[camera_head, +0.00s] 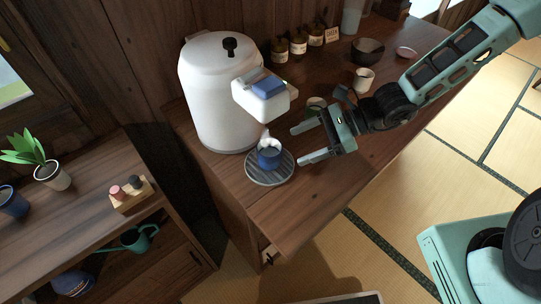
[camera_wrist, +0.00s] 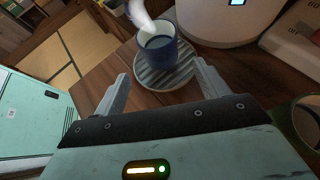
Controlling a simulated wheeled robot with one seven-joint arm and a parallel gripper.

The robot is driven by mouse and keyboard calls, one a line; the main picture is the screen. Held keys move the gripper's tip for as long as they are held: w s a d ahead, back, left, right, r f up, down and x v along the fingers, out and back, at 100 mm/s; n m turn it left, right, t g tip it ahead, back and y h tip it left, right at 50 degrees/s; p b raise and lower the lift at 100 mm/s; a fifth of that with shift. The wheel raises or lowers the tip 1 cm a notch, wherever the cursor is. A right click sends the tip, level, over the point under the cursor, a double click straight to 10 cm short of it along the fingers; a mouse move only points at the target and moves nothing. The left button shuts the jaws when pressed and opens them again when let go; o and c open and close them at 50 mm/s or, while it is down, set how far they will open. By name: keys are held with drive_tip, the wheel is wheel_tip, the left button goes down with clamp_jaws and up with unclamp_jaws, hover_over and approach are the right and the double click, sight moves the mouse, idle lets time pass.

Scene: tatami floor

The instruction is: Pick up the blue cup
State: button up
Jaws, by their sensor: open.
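The blue cup (camera_head: 269,157) stands upright on a round striped grey plate (camera_head: 256,177), under the spout of a large white dispenser (camera_head: 212,100). In the wrist view the blue cup (camera_wrist: 157,44) stands ahead, between and beyond my fingertips, with dark liquid in it and white steam rising from it. The plate (camera_wrist: 178,78) shows under it. My gripper (camera_head: 304,143) is open and empty, to the right of the cup in the head view, its fingers pointing toward it. The wrist view shows both spread fingers of my gripper (camera_wrist: 163,76) apart from the cup.
Several brown bottles (camera_head: 298,45), a dark bowl (camera_head: 367,51) and a white cup (camera_head: 363,80) stand farther back on the wooden counter (camera_head: 290,205). A lower shelf at left holds a potted plant (camera_head: 52,176). The counter's front corner is clear.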

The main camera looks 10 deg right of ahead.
sight(269, 158)
drive_tip(key=x, duration=0.9)
drive_tip(key=shift+a+f, duration=0.15)
drive_tip(key=shift+a, duration=0.15)
drive_tip(key=shift+w, duration=0.1)
drive_tip(key=c, duration=1.1)
drive_tip(key=shift+c, duration=0.5)
